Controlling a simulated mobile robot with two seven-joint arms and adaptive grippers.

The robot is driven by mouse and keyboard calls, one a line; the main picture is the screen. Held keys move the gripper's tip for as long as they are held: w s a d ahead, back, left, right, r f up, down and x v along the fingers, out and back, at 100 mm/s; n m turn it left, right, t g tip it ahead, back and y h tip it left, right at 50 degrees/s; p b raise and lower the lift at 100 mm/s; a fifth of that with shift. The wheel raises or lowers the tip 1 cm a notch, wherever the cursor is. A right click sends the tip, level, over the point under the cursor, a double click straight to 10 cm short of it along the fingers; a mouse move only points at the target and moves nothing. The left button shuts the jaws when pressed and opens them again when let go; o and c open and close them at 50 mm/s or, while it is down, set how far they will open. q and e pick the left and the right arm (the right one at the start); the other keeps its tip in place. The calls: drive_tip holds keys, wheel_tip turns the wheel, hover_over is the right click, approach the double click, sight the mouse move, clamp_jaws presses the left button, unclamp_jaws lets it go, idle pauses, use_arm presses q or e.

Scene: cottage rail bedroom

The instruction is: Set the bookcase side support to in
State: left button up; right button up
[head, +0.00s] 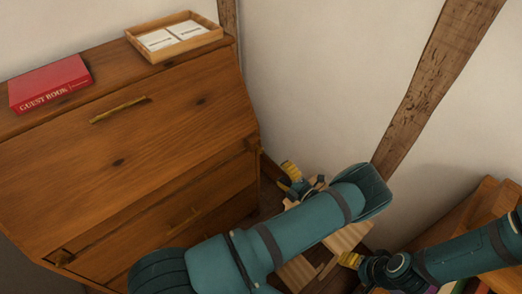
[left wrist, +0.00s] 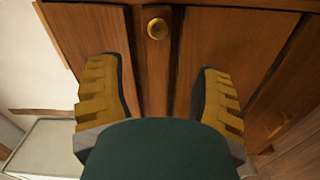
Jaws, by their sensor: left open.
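The bookcase side support (head: 253,146) is a narrow wooden piece at the upper right front corner of the wooden bureau (head: 120,160), on the side toward the bookcase. In the left wrist view its round brass knob (left wrist: 158,28) shows on a narrow upright strip. How far it stands out is hard to tell. My left gripper (head: 291,172) is to the right of the bureau corner. In the left wrist view the left gripper (left wrist: 158,68) is open and empty, with the knob ahead between its fingers. My right gripper (head: 352,260) is at lower right, partly cut by view and arm.
A red guest book (head: 50,83) and a wooden tray (head: 172,50) with white cards lie on the bureau top. Another knob (head: 62,257) is at its lower left. A wooden bookcase (head: 455,225) stands at the right. Pale wooden slats (head: 347,238) show below my left arm.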

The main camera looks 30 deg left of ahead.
sight(262, 151)
use_arm(q)
drive_tip(key=w+a+m, duration=0.1)
drive_tip(key=a+m, duration=0.1)
drive_tip(key=a, duration=0.2)
drive_tip(key=w+a+m, duration=0.2)
drive_tip(key=a+m, duration=0.1)
drive_tip(key=a, duration=0.1)
drive_tip(key=w+a+m+b, duration=0.1)
drive_tip(key=a+m, duration=0.2)
drive_tip(key=a, duration=0.1)
drive_tip(key=shift+w+r, duration=0.15)
drive_tip(key=shift+w, duration=0.2)
clamp_jaws()
